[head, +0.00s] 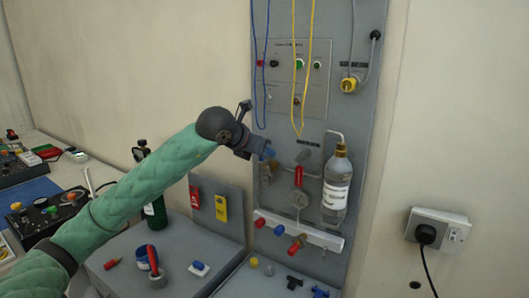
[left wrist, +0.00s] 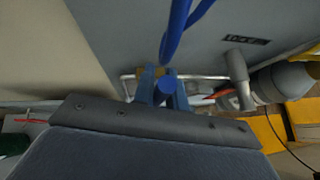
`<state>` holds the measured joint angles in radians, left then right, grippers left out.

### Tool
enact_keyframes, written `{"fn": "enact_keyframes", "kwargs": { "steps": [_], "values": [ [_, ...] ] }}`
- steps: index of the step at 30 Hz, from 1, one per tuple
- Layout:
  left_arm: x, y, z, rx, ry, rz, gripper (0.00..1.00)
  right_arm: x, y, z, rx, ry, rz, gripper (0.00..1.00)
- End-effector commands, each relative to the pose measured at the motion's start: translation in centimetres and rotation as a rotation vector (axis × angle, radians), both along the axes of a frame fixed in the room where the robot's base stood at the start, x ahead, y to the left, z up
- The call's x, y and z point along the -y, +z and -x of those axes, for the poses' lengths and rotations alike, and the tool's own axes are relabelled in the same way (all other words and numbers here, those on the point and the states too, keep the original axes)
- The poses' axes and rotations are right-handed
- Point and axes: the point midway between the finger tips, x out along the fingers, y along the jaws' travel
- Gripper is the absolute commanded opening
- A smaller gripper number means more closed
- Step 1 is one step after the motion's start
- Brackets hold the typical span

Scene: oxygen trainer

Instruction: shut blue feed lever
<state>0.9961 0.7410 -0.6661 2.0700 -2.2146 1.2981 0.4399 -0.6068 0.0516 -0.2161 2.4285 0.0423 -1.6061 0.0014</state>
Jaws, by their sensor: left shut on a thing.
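The blue feed lever (head: 269,153) sits on the grey panel, left of a red-handled valve (head: 302,157) and a clear bottle (head: 337,185). My left gripper (head: 262,151) reaches it from the left and is shut on it; the dark wrist hides part of the lever in the head view. In the left wrist view the round blue end of the lever (left wrist: 166,85) lies between the fingers of my left gripper (left wrist: 163,92). The lever's exact angle is hard to tell. My right gripper is not in view.
Blue cords (head: 260,75) and a yellow cord (head: 304,90) hang down the panel above the gripper. A rail of coloured fittings (head: 322,238) runs below. A grey bench (head: 190,245) holds loose parts at lower left. A wall socket (head: 438,230) is at right.

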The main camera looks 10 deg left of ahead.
Motion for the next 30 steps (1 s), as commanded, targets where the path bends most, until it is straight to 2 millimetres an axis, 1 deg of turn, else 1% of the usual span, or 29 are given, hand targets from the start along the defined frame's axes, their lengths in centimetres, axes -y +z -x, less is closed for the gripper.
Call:
{"fn": "enact_keyframes", "kwargs": {
  "steps": [1,8,9,11,12,20,23,26,30],
  "values": [
    [0.1,-0.3,0.1,-0.004,-0.001,-0.003,0.0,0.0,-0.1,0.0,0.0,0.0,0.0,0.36],
    [0.1,-0.3,0.1,-0.005,-0.002,-0.003,0.0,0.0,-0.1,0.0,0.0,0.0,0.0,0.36],
    [0.1,-0.3,0.1,-0.005,-0.002,-0.003,0.19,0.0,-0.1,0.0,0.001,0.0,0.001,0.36],
    [0.1,-0.3,0.1,-0.004,-0.002,-0.002,0.31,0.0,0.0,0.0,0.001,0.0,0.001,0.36],
    [0.1,-0.3,0.1,-0.004,-0.002,-0.002,0.35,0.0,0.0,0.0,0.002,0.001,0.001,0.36],
    [0.0,-0.1,0.1,-0.002,-0.001,-0.001,0.35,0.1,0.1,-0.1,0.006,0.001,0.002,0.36],
    [-0.2,0.1,0.4,-0.001,0.0,-0.001,0.35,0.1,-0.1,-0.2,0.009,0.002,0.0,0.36],
    [-0.8,0.6,1.2,0.001,0.0,-0.001,0.35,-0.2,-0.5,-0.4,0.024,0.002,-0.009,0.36],
    [-1.7,1.9,2.8,0.002,0.0,-0.001,0.35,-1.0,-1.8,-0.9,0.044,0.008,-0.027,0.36]
  ]
}}
